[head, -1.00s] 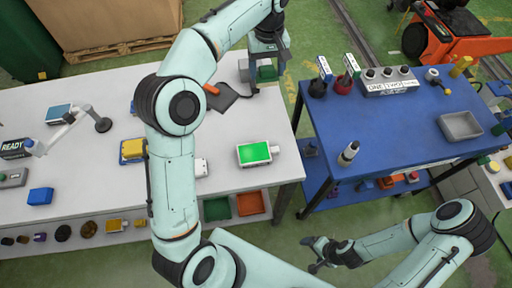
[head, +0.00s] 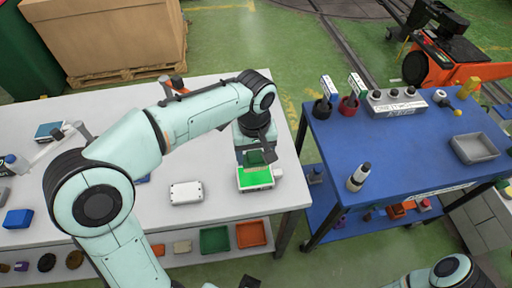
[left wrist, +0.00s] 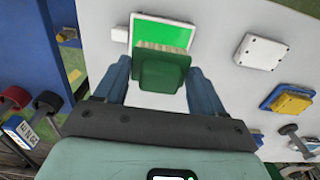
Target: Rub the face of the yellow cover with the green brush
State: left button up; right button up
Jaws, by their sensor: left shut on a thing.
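My left gripper (head: 256,152) is shut on the green brush (head: 258,158), over the right part of the white table. In the left wrist view the gripper (left wrist: 160,88) has a finger on each side of the brush (left wrist: 162,73), whose pale bristles face a bright green panel. Whether the bristles touch the panel I cannot tell. The yellow cover (left wrist: 291,104) sits on a blue block at the right of the left wrist view, apart from the brush. In the head view my left arm hides it. My right gripper cannot be made out clearly at the bottom edge.
The white-framed green panel (head: 256,178) lies under the brush near the table's right end. A white box (head: 186,193) lies left of it. A blue table (head: 400,140) stands across a gap, with a grey tray (head: 474,148) and several cups and bottles.

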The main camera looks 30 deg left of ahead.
aim_at(255, 160)
jog(key=shift+r, duration=0.1)
pick_arm(q)
jog(key=shift+f+b, duration=1.45)
jog(key=shift+f, duration=1)
pick_arm(e)
jog(key=shift+s+f, duration=0.3)
jog(key=shift+f, duration=0.55)
jog(key=shift+s+f, duration=0.3)
jog(key=shift+f, duration=0.5)
pick_arm(q)
jog(key=shift+f+b, duration=0.4)
jog(key=shift+f, duration=0.15)
pick_arm(e)
jog(key=shift+s+f, duration=0.1)
jog(key=shift+f, duration=0.3)
pick_arm(q)
jog(key=shift+r+p, duration=1.25)
jog(key=shift+r, duration=0.2)
jog(key=shift+r+p, duration=1.55)
jog(key=shift+r, duration=0.55)
pick_arm(e)
notch_tip(255, 160, up, 6)
jog(key=w, duration=0.2)
jog(key=shift+w, duration=0.25)
